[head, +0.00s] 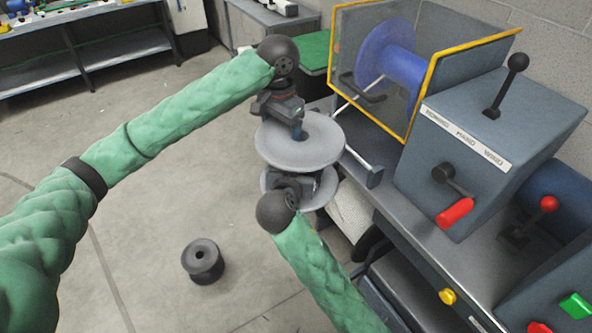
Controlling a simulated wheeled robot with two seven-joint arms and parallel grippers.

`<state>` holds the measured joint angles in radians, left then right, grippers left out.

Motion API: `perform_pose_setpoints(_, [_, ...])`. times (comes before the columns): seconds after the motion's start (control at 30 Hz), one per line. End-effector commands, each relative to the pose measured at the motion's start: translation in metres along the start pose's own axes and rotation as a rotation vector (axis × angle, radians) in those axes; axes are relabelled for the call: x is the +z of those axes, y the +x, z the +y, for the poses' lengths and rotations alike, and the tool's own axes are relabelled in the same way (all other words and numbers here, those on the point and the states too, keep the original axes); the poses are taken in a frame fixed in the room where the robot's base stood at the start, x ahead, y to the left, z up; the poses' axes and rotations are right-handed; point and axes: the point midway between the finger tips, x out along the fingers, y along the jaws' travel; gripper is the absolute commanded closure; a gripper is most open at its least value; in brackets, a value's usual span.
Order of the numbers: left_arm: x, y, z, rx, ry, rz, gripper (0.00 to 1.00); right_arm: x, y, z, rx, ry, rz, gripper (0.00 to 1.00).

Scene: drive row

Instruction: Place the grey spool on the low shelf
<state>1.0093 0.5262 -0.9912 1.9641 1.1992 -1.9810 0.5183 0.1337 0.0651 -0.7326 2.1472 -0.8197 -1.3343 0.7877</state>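The grey spool (325,139) has two wide, light grey flanges and hangs in the air beside the bench, its upper flange tilted towards me. My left gripper (296,127) comes from above at the centre hole of the upper flange and appears shut on the spool there. My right gripper (308,184) reaches between the two flanges and appears shut on the core. Both sets of fingertips are mostly hidden. Which surface is the low shelf is not clear; a lower level (405,287) shows under the bench at the bottom right.
A small dark spool (203,262) stands on open concrete floor. The bench (440,247) at right carries a grey lever box (490,130) and a yellow-edged guard (425,95) around a blue spool (398,62). A metal bar (365,165) juts out close to the grey spool. Shelving (125,45) stands back left.

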Motion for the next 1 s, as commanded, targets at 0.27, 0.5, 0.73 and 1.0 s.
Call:
perform_pose_setpoints(0.27, [-0.0001,-0.0007,0.0000,0.000,0.000,0.001,0.79,0.0001,0.0009,-0.0001,0.000,0.000,0.000,0.09])
perform_pose_setpoints(0.5, [-0.0002,-0.0007,0.0002,0.000,0.000,0.001,0.79,0.0000,0.0006,-0.0005,-0.001,0.000,0.000,0.56])
perform_pose_setpoints(0.73, [-0.0003,-0.0006,0.0007,0.001,0.001,0.001,0.00,-0.0008,0.0002,-0.0008,-0.002,0.000,0.001,0.73])
perform_pose_setpoints(1.0, [-0.0003,-0.0030,0.0001,0.000,0.000,0.001,0.00,-0.0008,0.0004,-0.0004,-0.001,0.000,0.001,0.73])
